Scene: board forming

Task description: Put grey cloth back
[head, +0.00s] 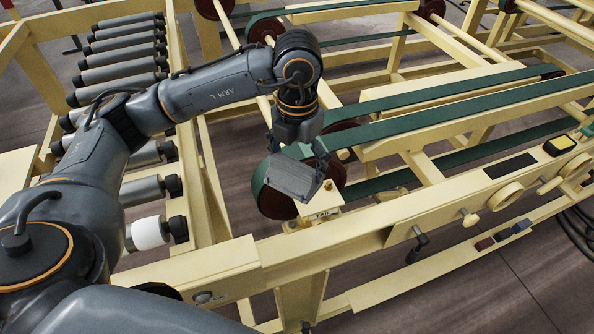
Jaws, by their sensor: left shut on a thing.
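My left gripper (314,160) points down over the yellow frame, beside a dark red roller with a green belt around it. It is shut on a flat grey piece, which looks like the grey cloth (293,179). The cloth hangs in front of the roller, just above a small cream bracket marked with a label (323,214). The fingertips are mostly hidden, and I cannot tell whether the cloth touches the roller or bracket. My right gripper is not in view.
Green belts (440,118) run to the right along the frame. A front rail (350,245) carries knobs and a yellow-topped button box (560,145). Grey rollers (120,55) stand at the left behind my arm. Brown floor shows between the beams.

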